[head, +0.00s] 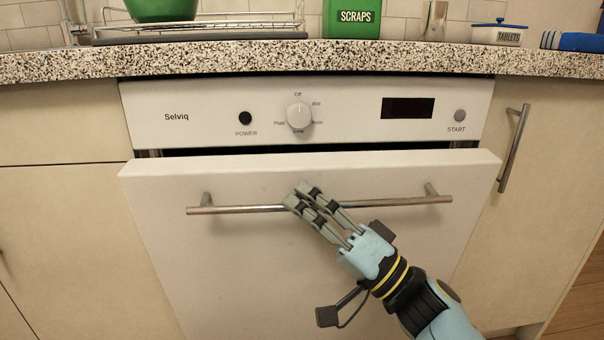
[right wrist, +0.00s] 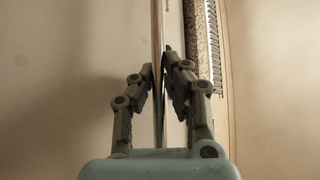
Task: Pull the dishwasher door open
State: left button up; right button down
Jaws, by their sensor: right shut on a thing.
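The white dishwasher door (head: 250,255) stands slightly ajar, its top edge tilted out from the control panel (head: 350,112) with a dark gap between them. A metal bar handle (head: 400,202) runs across the upper part of the door. My right gripper (head: 303,196) is shut on the handle near its middle, with the fingers reaching up from the lower right. My left gripper is in neither view.
A speckled countertop (head: 300,57) overhangs the panel, holding a dish rack (head: 200,27), a green scraps bin (head: 352,19) and a tablets box (head: 499,34). A cabinet handle (head: 514,148) stands to the right. Cabinet fronts (head: 60,235) flank the left side.

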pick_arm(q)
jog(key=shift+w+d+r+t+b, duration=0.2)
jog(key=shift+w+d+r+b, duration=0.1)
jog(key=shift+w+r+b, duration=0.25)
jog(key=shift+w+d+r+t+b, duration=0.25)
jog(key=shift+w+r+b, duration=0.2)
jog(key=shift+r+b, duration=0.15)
pick_arm(e)
jog(key=s+f+n+y, duration=0.1)
jog(key=s+f, duration=0.5)
jog(key=s, duration=0.6)
jog(key=s+f+n+g+y, duration=0.1)
jog(key=s+f+n, duration=0.2)
jog(key=s+f, duration=0.4)
jog(key=s, duration=0.5)
jog(key=shift+s+f+g+y, duration=0.2)
jog(key=shift+g+y, duration=0.1)
jog(key=shift+y, duration=0.1)
jog(key=shift+r, duration=0.1)
jog(key=c, duration=1.6)
grip_release()
jog(key=shift+w, duration=0.1)
jog(key=shift+c, duration=0.2)
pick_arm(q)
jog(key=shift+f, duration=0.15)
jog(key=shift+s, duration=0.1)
pick_arm(e)
jog(key=v, duration=1.2)
